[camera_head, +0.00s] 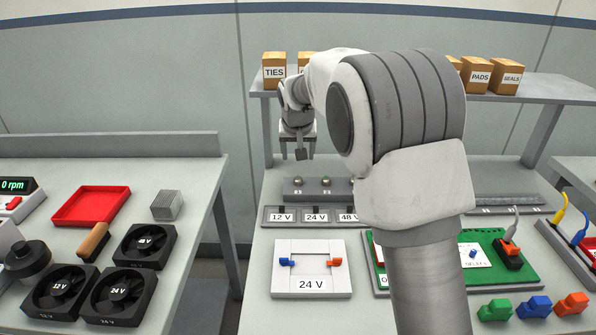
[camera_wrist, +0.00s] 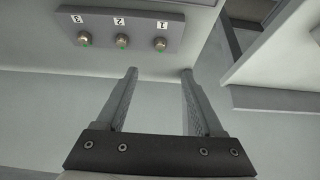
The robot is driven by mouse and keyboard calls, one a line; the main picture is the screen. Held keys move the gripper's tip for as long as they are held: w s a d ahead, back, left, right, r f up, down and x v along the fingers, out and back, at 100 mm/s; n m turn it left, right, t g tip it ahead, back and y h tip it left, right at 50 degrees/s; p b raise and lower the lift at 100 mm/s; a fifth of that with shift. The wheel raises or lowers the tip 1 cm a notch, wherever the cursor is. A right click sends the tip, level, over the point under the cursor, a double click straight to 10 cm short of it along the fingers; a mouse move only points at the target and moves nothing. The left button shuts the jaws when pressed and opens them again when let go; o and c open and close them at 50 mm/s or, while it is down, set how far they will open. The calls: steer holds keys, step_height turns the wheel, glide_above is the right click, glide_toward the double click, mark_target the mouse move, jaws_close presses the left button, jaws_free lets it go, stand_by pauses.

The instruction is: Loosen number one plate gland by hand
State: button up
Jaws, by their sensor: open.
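The gland plate (camera_wrist: 100,20) is a grey bar with three brass-coloured glands in a row, marked 3, 2 and 1, upside down in the wrist view.
A white 24 V board (camera_head: 310,283) lies nearer. A shelf (camera_head: 535,88) with boxes is behind. A left table (camera_head: 110,148) holds fans and a red tray, with a gap between tables.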

mark_target(298, 178)
steer(key=b+x, duration=0.1)
steer(key=x, duration=1.3)
steer(key=shift+f, duration=0.15)
jaws_close()
steer(key=c, duration=0.6)
jaws_free()
jaws_close()
